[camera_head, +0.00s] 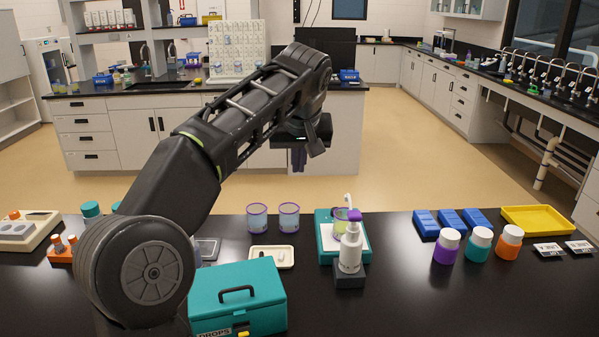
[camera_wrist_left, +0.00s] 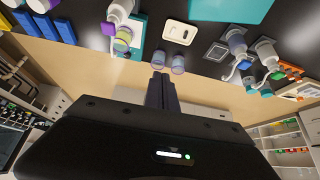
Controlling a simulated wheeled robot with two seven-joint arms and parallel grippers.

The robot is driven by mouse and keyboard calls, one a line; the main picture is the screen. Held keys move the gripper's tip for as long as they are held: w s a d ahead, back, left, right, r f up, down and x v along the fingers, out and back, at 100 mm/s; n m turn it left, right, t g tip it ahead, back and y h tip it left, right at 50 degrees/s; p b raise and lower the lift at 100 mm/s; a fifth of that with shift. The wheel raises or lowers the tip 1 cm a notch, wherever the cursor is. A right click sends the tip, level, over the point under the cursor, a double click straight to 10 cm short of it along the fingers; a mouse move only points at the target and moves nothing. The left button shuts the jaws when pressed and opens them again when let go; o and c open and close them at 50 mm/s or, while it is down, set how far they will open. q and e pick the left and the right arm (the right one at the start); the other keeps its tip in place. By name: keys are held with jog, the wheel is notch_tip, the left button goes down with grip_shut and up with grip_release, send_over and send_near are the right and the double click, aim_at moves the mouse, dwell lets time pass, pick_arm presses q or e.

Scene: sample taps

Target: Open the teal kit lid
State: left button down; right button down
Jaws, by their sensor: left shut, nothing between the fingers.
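The teal kit (camera_head: 260,299) stands at the front of the black bench, with its lid (camera_head: 262,277) shut. It has a black handle (camera_head: 238,291) on top, a label reading DROPS and a yellow catch (camera_head: 243,334) at the lower front edge. Part of the teal kit also shows at the top edge of the wrist view (camera_wrist_left: 235,10). My left gripper (camera_head: 299,158) is beyond the bench's far edge, well away from the kit, above the floor. Its dark fingers (camera_wrist_left: 160,90) are shut and empty in the wrist view. My right gripper is not in view.
Two clear cups (camera_head: 289,217), a white tray (camera_head: 271,257) and a pump bottle (camera_head: 351,247) beside a teal-based stand (camera_head: 323,231) are behind and right of the kit. Lidded jars (camera_head: 479,243) and a yellow tray (camera_head: 541,218) stand farther right. My left arm hides the bench's left part.

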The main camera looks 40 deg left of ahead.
pick_arm(q)
notch_tip(320, 180, down, 8)
jog(key=shift+w+a+p, duration=0.15)
jog(key=shift+w+p, duration=0.1)
jog(key=shift+p, duration=0.2)
jog(key=shift+f, duration=0.1)
jog(key=s+d+t+b, duration=0.1)
jog(key=b, duration=0.3)
jog(key=s+d+y+b, duration=0.1)
jog(key=b, duration=0.3)
jog(key=s+d+t+y+b, duration=0.1)
jog(key=b, duration=0.3)
jog(key=shift+s+f+t, duration=0.3)
